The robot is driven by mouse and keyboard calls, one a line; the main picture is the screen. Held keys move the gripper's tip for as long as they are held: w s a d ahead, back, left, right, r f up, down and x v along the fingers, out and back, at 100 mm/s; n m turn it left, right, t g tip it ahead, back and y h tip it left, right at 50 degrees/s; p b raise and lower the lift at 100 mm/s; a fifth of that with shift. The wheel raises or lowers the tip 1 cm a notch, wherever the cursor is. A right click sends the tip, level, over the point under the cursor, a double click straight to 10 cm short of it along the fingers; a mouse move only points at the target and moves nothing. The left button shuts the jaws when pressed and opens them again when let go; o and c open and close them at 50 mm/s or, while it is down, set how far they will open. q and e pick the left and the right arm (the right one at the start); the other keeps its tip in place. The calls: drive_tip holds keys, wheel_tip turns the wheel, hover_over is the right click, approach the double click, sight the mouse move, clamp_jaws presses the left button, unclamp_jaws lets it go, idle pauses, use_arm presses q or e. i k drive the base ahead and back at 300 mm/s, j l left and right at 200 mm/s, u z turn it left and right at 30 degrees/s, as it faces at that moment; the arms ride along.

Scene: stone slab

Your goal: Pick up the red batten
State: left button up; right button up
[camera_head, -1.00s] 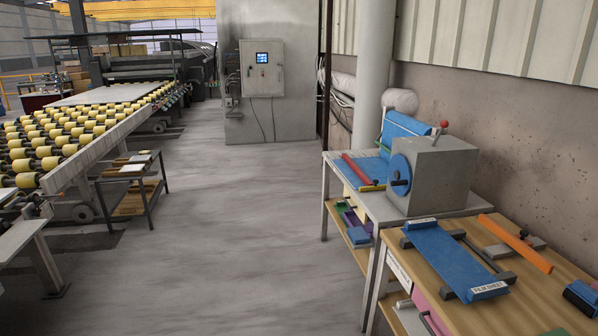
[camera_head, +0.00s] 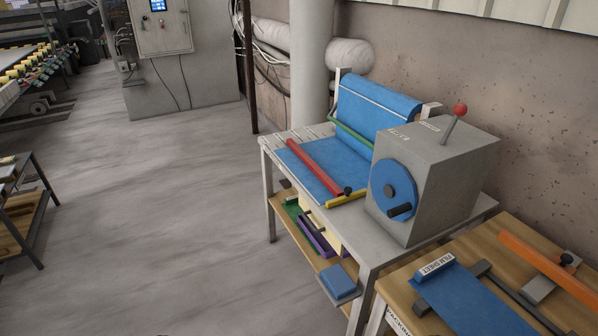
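The red batten (camera_head: 315,167) is a long thin bar. It lies slantwise on the blue sheet (camera_head: 294,152) on the grey table, left of the grey machine box. A small black knob (camera_head: 347,190) sits at its near end, close to a yellow bar (camera_head: 345,199). Neither of my grippers shows in the head view.
The grey box (camera_head: 440,170) with a blue handwheel (camera_head: 393,188) and red-knobbed lever stands right of the batten. A blue roll (camera_head: 375,107) and green bar stand behind. A wooden table (camera_head: 398,290) with a film sheet and orange bar is at lower right.

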sight(330, 184)
drive_tip(key=i+j+z, duration=0.15)
drive_tip(key=z, duration=0.2)
drive_tip(key=i+j+z, duration=0.5)
drive_tip(key=z, duration=0.2)
drive_tip(key=i+j, duration=0.2)
drive_tip(key=i+j+z, duration=0.15)
drive_tip(key=j, duration=0.3)
drive_tip(key=i+j, duration=0.15)
drive_tip(key=j, duration=0.15)
drive_tip(key=i+j+z, duration=0.1)
drive_tip(key=j, duration=0.25)
drive_tip(key=i+j, duration=0.2)
drive_tip(key=j, duration=0.15)
drive_tip(key=i+j+z, duration=0.15)
drive_tip(key=j, duration=0.2)
drive_tip(key=i+j, duration=0.15)
drive_tip(key=j, duration=0.2)
drive_tip(key=i+j+z, duration=0.1)
drive_tip(key=j, duration=0.25)
drive_tip(key=i+j, duration=0.1)
drive_tip(key=j, duration=0.25)
drive_tip(key=i+j, duration=0.15)
drive_tip(key=j, duration=0.15)
drive_tip(key=i+j, duration=0.1)
drive_tip(key=j, duration=0.25)
drive_tip(key=i+j, duration=0.1)
drive_tip(key=j, duration=0.2)
